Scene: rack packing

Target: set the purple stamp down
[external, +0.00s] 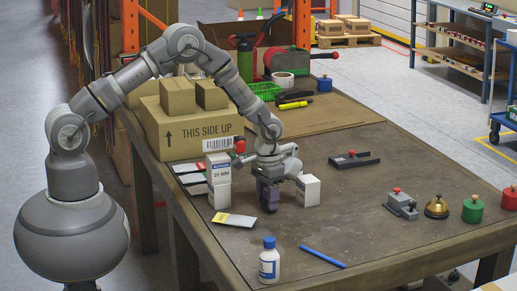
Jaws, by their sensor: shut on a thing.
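The purple stamp (268,194) is in my gripper (270,180), upright and low over the dark work table (350,210). My gripper points straight down and is shut on the stamp's upper part. I cannot tell whether the stamp's lower end touches the table.
A yellow and white card (234,219), a white bottle with a blue cap (269,260) and a blue pen (323,257) lie or stand nearer the front. A grey device (402,206), bell (436,208) and green pot (473,209) stand right. The table's middle right is clear.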

